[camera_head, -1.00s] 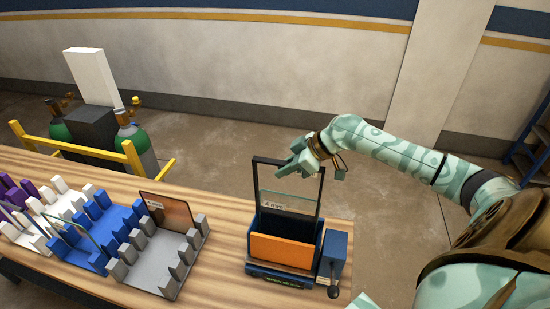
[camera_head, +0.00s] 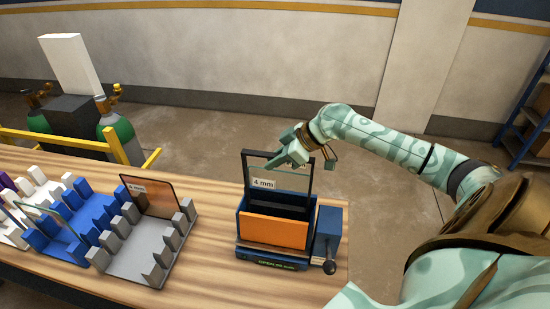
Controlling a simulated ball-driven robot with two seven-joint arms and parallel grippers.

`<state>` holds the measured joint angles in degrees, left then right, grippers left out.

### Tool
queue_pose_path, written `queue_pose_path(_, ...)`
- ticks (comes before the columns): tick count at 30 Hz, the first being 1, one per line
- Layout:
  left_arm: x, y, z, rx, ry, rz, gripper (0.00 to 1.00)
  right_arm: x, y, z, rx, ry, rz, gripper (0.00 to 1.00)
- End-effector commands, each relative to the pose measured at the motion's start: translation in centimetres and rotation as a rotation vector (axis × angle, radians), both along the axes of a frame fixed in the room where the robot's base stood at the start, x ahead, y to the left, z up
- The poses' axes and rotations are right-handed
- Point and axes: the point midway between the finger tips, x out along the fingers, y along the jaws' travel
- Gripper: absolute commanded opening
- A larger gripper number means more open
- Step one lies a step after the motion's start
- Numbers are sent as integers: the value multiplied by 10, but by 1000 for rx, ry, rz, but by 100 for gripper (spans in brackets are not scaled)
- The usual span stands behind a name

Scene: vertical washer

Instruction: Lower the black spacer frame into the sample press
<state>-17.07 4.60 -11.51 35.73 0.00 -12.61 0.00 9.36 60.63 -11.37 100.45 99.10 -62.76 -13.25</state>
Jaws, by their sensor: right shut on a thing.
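The black spacer frame (camera_head: 309,181) is upright, with its lower part at the mouth of the sample press. The press has a blue body (camera_head: 328,224) and an orange front plate (camera_head: 272,231). A clear glass pane with a "4 mm" label (camera_head: 263,183) stands upright in the press, in front of the frame. My right gripper (camera_head: 289,158) is shut on the frame near its top bar. The frame's lower edge is hidden behind the pane and press walls, so I cannot tell how deep it is. My left gripper is not in view.
Left of the press stands a grey rack (camera_head: 140,250) with a brown tinted pane (camera_head: 148,197), then a blue rack (camera_head: 85,217) and white racks. A black-knobbed crank (camera_head: 329,267) sticks out at the press's right front. Bare wooden table lies between grey rack and press.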

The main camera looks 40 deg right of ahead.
Motion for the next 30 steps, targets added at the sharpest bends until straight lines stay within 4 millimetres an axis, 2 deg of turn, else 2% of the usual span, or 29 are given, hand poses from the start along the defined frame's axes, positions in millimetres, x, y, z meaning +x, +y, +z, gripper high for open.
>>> queue_pose_path(21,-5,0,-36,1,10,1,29,0,0,-72,1,1,0,0)
queue_pose_path(30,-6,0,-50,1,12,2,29,0,0,-95,1,0,-1,0)
